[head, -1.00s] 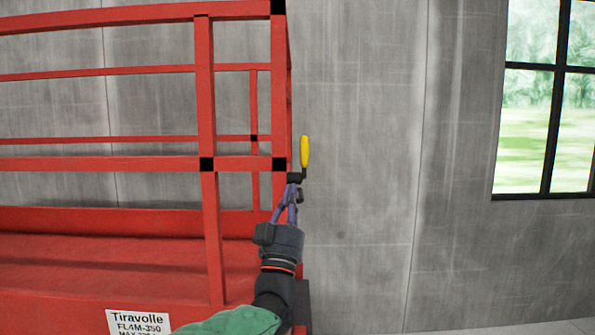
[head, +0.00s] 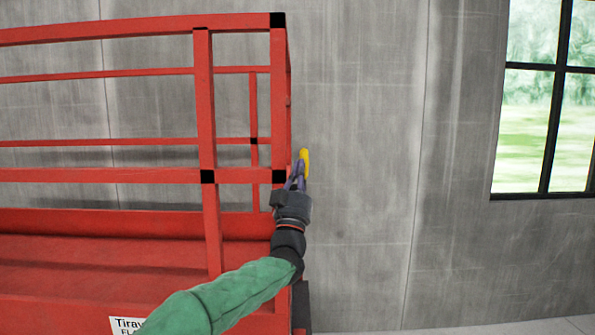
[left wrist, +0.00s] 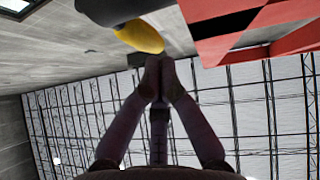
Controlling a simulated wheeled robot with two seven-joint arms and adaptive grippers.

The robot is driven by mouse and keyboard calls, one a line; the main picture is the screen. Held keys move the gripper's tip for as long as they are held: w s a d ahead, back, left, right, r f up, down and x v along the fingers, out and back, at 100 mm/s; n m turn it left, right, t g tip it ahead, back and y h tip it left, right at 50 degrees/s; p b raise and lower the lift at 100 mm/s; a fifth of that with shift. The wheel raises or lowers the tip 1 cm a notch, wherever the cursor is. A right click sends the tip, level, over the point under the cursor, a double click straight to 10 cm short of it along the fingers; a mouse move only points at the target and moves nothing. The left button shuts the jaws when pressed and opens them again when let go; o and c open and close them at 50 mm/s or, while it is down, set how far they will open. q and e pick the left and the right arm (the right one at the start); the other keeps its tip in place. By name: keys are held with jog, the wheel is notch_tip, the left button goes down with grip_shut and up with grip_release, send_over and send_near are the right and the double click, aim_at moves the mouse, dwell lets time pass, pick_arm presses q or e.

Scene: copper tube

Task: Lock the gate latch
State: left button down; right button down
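The gate latch has a yellow handle (head: 304,157) at the right end post of the red railing in the head view. Its lower part is hidden by my left gripper (head: 297,176), whose fingers are beside it. The handle also shows large in the left wrist view (left wrist: 140,38), just above the fingertips (left wrist: 158,68). The fingertips are together with nothing seen between them. Whether they touch the handle I cannot tell. A dark part (left wrist: 115,10) adjoins the handle. My right gripper is not in view.
The red railing (head: 100,175) and platform (head: 120,262) fill the left side, with a white label (head: 128,325) low down. A grey wall (head: 365,170) and a window (head: 548,100) stand behind on the right. The space right of the post looks clear.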

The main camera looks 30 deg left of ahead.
pick_arm(q)
jog(key=shift+w+a+r+n+g+p, duration=0.3)
jog(key=shift+w+r+g+p, duration=0.1)
jog(key=shift+g+p, duration=0.4)
dwell(0.4)
jog(key=shift+w+r+g+p, duration=0.2)
jog(key=shift+g+p, duration=0.2)
jog(key=shift+p, duration=0.15)
jog(key=w+g+p, duration=0.1)
jog(key=p, duration=0.1)
jog(key=w+a+g+p, duration=0.1)
jog(key=p, duration=0.2)
jog(key=w+a+n+g+h+p, duration=0.1)
jog(key=w+p, duration=0.1)
jog(key=p, duration=0.1)
jog(key=shift+a+g, duration=0.25)
jog(key=shift+g, duration=0.05)
dwell(0.3)
